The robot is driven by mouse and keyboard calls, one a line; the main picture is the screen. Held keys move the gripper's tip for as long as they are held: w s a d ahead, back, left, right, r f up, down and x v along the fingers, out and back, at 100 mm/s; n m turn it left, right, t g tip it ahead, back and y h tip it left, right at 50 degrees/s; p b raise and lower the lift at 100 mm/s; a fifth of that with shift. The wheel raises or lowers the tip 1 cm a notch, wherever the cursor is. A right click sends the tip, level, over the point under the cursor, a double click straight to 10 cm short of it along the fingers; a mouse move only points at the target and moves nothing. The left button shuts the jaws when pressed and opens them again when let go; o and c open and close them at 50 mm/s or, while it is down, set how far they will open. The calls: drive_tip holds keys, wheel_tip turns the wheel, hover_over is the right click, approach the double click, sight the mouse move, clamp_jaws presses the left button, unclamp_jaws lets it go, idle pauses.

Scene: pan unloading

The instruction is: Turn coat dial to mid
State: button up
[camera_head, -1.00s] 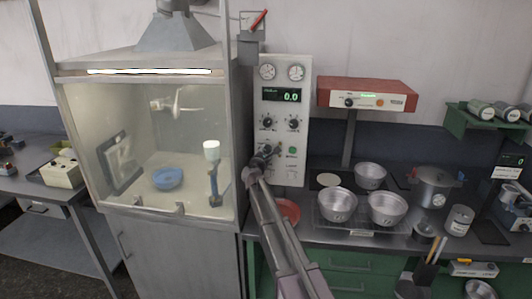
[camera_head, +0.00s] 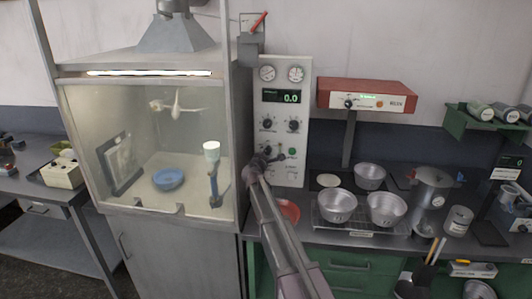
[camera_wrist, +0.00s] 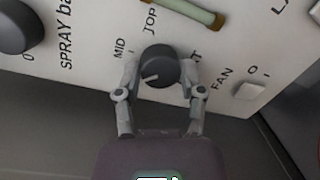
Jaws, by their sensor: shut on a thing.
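The coat dial (camera_wrist: 162,66) is a round black knob with a white pointer line on the white control panel (camera_wrist: 225,85). In the wrist view my gripper (camera_wrist: 160,75) has one finger on each side of the knob and is shut on it. The pointer line points to the lower left, toward the left finger, below the MID label (camera_wrist: 118,48). A TOP label stands above the knob, and a label at its right is partly hidden. In the head view my gripper (camera_head: 272,157) is at the lower panel (camera_head: 299,171) and hides the dial.
A SPRAY knob (camera_wrist: 15,27) and a FAN switch (camera_wrist: 250,90) flank the dial in the wrist view. A pale green bar handle (camera_wrist: 190,12) lies just above it. The glass-fronted booth (camera_head: 150,140) stands left, and several metal pans (camera_head: 337,204) sit right.

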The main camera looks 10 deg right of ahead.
drive_tip(key=m, duration=0.3)
drive_tip(key=shift+w+r+y+p, duration=0.15)
drive_tip(key=shift+y+p, duration=0.15)
drive_tip(key=shift+p, duration=0.05)
drive_tip(key=shift+m+y, duration=0.4)
drive_tip(key=shift+m, duration=1.6)
drive_tip(key=o, duration=1.2)
drive_tip(key=shift+d, duration=0.1)
drive_tip(key=shift+c, duration=0.2)
